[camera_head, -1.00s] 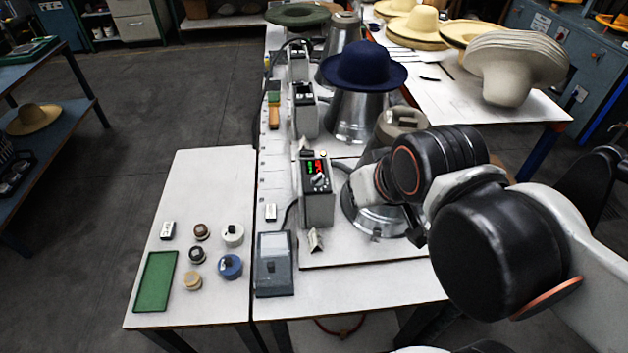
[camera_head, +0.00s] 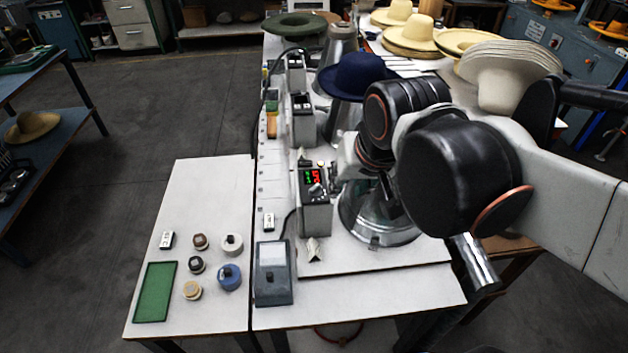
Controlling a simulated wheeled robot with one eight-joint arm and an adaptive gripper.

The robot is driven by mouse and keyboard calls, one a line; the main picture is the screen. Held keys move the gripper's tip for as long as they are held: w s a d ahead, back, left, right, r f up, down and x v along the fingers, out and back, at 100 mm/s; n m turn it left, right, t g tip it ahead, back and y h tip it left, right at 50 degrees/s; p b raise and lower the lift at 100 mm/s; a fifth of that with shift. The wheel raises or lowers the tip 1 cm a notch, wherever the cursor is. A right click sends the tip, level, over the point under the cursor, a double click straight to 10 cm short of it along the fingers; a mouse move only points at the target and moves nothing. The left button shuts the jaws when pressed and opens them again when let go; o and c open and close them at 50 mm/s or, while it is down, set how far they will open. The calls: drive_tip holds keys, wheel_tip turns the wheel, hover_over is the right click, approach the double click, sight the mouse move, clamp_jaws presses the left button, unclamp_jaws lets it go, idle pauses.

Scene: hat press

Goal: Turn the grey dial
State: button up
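A grey control box (camera_head: 315,212) with red and green digits stands on the white bench. A small grey dial (camera_head: 316,190) shows on its front face, below the digits. My gripper (camera_head: 338,176) comes in from the right, just beside the upper part of this box. It is small in the picture and partly hidden by my arm, so I cannot tell whether its fingers are open or touch the dial. A loose pale grey-white knob (camera_head: 232,244) lies on the low white table at the left.
A metal press base (camera_head: 375,225) stands right of the box, partly behind my arm. A navy hat (camera_head: 352,76) sits on a metal form behind. A grey switch box (camera_head: 273,285) is in front. A green tray (camera_head: 155,291) and several small knobs lie at the left.

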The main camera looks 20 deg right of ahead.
drive_tip(key=w+r+m+g+p, duration=0.2)
drive_tip(key=w+m, duration=0.2)
drive_tip(key=w, duration=0.3)
drive_tip(key=m+g+p, duration=0.3)
drive_tip(key=m+g, duration=0.1)
drive_tip(key=m, duration=0.1)
approach(314, 188)
wheel_tip(314, 188, down, 8)
drive_tip(key=b, duration=0.4)
drive_tip(key=shift+s+f, duration=0.1)
drive_tip(key=shift+f, duration=0.15)
clamp_jaws()
